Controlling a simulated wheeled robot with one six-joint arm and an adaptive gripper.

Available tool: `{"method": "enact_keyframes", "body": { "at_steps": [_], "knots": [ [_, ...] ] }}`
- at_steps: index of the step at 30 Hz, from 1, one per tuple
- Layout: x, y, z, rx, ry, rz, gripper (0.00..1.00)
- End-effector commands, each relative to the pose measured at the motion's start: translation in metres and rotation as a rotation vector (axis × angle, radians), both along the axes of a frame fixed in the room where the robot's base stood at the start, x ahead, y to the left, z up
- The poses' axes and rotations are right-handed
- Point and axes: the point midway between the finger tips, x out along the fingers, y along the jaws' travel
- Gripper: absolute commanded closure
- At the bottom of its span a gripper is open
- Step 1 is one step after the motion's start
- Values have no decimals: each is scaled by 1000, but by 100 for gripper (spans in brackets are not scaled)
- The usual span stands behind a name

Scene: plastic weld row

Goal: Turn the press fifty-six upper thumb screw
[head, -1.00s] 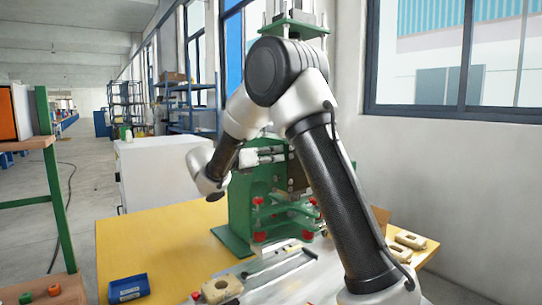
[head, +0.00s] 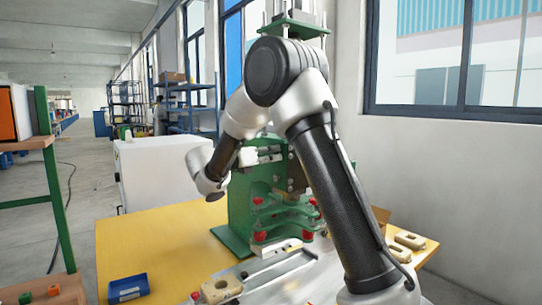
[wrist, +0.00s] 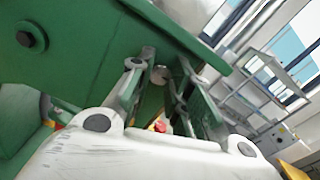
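The green press (head: 242,205) stands on the yellow table, with red knobs (head: 258,201) low on its frame. In the wrist view its green body (wrist: 75,60) fills the upper left. My gripper (wrist: 165,66) is against the press's side, its two fingers pointing away from the camera and a gap showing between them. A small round grey knob (wrist: 160,75), seemingly the thumb screw, sits between the fingers, closer to the left one. I cannot see clear contact on both sides. In the head view my arm hides part of the press.
A blue bin (head: 128,288) lies at the table's front left. Pale blocks (head: 408,240) lie at the right, and another (head: 220,290) is in front of the press. A white cabinet (head: 160,172) stands behind the table.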

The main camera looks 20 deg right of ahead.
Motion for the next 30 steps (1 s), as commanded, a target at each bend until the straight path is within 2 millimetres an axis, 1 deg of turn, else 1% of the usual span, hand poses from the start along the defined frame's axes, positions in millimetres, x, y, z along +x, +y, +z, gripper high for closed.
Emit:
{"method": "enact_keyframes", "body": {
  "at_steps": [4,7,8,15,18,21,25,30],
  "knots": [
    [0,1,0,0,-1,1,61],
    [-1,9,0,-1,-1,3,60],
    [-1,13,0,-1,-1,4,57],
    [-11,65,0,1,-1,8,57],
    [-15,85,-1,0,0,6,57],
    [-19,101,0,0,0,4,57],
    [-22,114,0,0,0,2,57],
    [-23,118,0,0,0,0,57]
  ]
}}
